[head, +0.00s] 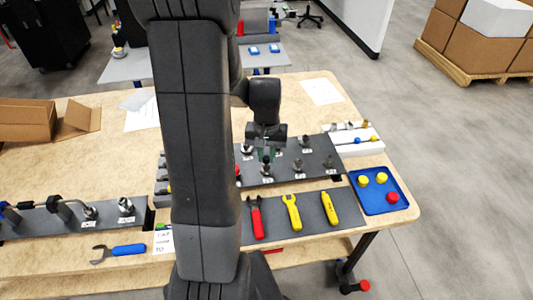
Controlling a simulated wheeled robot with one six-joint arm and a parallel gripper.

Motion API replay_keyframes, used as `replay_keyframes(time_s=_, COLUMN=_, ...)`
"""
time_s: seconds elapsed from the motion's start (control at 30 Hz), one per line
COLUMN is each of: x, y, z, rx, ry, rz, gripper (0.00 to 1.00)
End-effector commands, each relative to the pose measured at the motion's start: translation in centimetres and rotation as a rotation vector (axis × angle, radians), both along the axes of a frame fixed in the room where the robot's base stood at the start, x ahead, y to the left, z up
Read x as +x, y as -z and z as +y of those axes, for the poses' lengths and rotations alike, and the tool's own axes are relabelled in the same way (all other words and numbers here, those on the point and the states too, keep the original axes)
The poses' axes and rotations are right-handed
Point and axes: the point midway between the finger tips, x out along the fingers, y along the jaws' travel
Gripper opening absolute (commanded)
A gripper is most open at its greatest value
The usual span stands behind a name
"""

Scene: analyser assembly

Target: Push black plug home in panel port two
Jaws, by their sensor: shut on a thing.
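The dark panel (318,152) lies on the wooden table and carries several upright metal ports with small white labels. The labels are too small to read, so I cannot tell which one is port two. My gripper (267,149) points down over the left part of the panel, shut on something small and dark. This looks like the black plug (266,158), just above or at a front-row port (266,169). I cannot tell whether the plug touches the port or how deep it sits. My fingers and arm hide part of the panel's left side.
A tool mat with red pliers (256,217), a yellow wrench (292,211) and a yellow tool (329,208) lies in front. A blue tray (373,207) with caps stands right. Another ported panel (40,223) and a blue-handled wrench (128,249) lie left.

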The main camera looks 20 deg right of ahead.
Motion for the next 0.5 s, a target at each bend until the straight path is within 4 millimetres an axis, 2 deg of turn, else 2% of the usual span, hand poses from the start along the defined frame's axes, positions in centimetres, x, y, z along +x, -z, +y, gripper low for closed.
replay_keyframes(time_s=0.2, x=-0.01, y=0.68, z=0.00, rx=0.000, ry=0.000, rz=0.000, gripper=0.00)
replay_keyframes(time_s=0.23, x=0.00, y=0.54, z=0.00, rx=0.000, ry=0.000, rz=0.000, gripper=0.25)
replay_keyframes(time_s=0.33, x=0.00, y=0.51, z=0.00, rx=0.000, ry=0.000, rz=0.000, gripper=0.44)
replay_keyframes(time_s=0.5, x=0.00, y=0.51, z=0.00, rx=0.000, ry=0.000, rz=0.000, gripper=0.44)
